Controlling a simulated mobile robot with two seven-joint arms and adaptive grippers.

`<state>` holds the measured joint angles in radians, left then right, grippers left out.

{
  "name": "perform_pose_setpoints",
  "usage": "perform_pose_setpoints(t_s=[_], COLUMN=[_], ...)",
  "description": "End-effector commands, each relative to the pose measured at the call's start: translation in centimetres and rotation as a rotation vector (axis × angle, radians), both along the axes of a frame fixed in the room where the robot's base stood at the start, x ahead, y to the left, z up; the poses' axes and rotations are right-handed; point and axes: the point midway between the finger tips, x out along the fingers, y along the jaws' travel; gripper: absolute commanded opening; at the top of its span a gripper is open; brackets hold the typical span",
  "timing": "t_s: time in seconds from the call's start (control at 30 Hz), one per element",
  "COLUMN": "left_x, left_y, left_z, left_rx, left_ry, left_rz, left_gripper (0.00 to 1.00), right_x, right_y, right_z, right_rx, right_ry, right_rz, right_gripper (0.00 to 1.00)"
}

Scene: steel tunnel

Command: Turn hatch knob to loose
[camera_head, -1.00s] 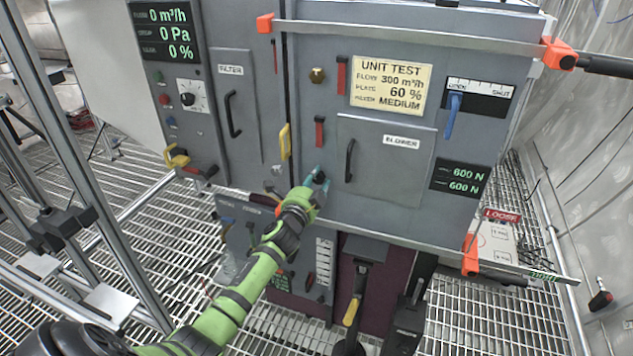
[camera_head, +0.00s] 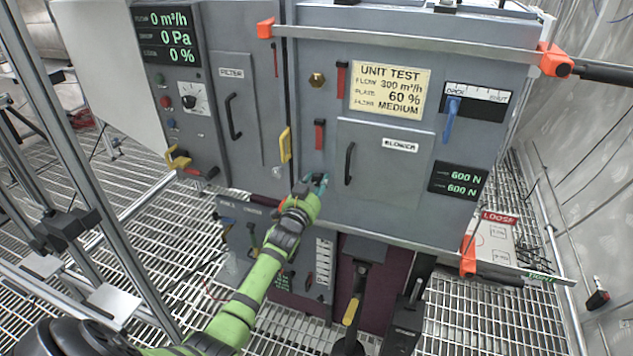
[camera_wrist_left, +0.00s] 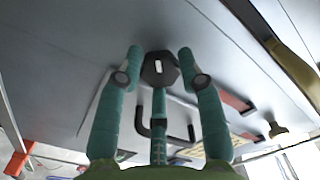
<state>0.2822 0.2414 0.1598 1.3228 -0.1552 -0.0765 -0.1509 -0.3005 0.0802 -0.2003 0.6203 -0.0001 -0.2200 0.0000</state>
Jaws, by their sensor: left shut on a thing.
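A dark hexagonal knob with a white mark (camera_wrist_left: 158,68) sits on the grey cabinet face, in the middle of the left wrist view. My left gripper (camera_wrist_left: 160,75) has its teal fingers around it and is shut on it. In the head view my left gripper (camera_head: 317,181) is at the cabinet front, left of the lower part of the blower hatch (camera_head: 388,185), and hides the knob. The hatch is shut, with a black handle (camera_head: 349,163). My right gripper is not in view.
Above the gripper are a red lever (camera_head: 320,135), a brass knob (camera_head: 317,80) and, to the left, a yellow handle (camera_head: 285,145). A lower panel with levers (camera_head: 310,265) stands beneath. A sign reading LOOSE (camera_head: 499,217) is at the right. Grating floor surrounds the cabinet.

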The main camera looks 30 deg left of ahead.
Motion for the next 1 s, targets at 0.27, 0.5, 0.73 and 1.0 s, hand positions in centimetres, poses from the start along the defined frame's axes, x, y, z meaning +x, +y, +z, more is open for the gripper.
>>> perform_pose_setpoints(t_s=[0.27,0.5,0.73,1.0], left_x=[0.0,0.0,0.0,0.0], left_y=[0.3,0.2,0.1,0.0], left_z=[0.5,0.4,0.2,0.1], left_rx=[-0.253,-0.466,-0.633,-0.753], left_ry=[-0.068,-0.119,-0.157,-0.185], left_rz=[0.004,0.003,0.002,0.001], left_gripper=[0.05,0.05,0.05,0.05], right_x=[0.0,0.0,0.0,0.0], right_y=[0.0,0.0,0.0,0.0], right_z=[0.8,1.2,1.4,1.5], right_rx=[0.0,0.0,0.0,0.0], right_ry=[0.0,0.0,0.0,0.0], right_rz=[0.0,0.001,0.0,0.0], right_gripper=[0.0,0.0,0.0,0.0])
